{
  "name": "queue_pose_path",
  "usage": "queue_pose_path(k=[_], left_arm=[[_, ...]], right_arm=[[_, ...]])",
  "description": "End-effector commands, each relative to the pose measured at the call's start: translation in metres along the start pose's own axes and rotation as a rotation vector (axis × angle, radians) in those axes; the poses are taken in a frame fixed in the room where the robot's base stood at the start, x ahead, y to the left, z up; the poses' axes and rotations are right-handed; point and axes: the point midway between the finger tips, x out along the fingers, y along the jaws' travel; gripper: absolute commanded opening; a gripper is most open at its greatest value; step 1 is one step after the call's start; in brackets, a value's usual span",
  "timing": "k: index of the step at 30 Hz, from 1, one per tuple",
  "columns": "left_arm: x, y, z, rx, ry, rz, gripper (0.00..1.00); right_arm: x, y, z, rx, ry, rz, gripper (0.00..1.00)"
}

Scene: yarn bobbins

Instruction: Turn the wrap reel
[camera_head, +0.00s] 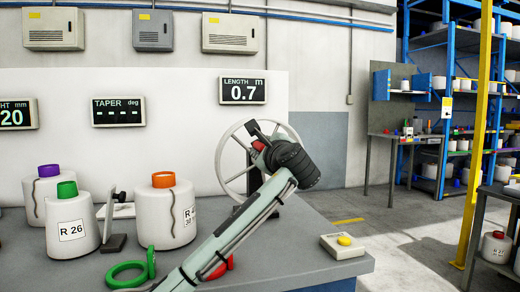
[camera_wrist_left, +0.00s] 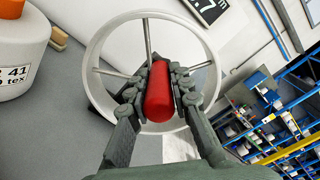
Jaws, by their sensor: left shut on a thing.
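The wrap reel (camera_head: 222,168) is a pale spoked wheel standing on the grey bench, partly hidden behind my left arm. In the left wrist view its round rim (camera_wrist_left: 92,50) and spokes fill the middle. My left gripper (camera_head: 262,140) is at the wheel. In the left wrist view its two fingers are shut on the red handle (camera_wrist_left: 158,95), one on each side, in front of the wheel. The length display (camera_head: 243,90) on the panel behind reads 0.7 m. My right gripper is not in view.
Yarn bobbins stand at left on the bench: one with a green top (camera_head: 72,228), one with an orange top (camera_head: 165,215), one with a purple top (camera_head: 42,190). A green ring-shaped item (camera_head: 126,274) lies in front. A box with a yellow button (camera_head: 343,246) sits at right.

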Motion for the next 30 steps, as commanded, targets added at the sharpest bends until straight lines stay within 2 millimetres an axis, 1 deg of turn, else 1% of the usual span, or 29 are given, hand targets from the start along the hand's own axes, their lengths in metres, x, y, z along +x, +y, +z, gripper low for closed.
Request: queue_pose_path(k=[7, 8, 13, 23, 26, 29, 30], left_arm=[[0.000, 0.001, -0.002, 0.000, 0.002, 0.003, 0.00], [0.000, 0.001, -0.002, 0.000, 0.002, 0.003, 0.21], [0.000, 0.001, -0.001, 0.000, 0.001, 0.002, 0.42], [-0.002, 0.000, -0.001, -0.001, 0.001, 0.000, 0.42], [-0.012, 0.000, -0.001, -0.001, 0.002, -0.001, 0.42], [-0.029, 0.000, -0.001, -0.001, 0.002, -0.002, 0.42], [-0.038, -0.001, -0.002, -0.001, 0.003, -0.003, 0.42]], right_arm=[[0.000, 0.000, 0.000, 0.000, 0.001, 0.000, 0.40], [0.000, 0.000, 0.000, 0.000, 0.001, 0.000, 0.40], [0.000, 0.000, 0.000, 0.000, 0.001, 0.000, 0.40], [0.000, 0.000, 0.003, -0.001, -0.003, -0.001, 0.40], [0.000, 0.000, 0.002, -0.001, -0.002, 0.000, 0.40], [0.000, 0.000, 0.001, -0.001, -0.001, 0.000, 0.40], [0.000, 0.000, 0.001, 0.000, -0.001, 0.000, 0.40]])
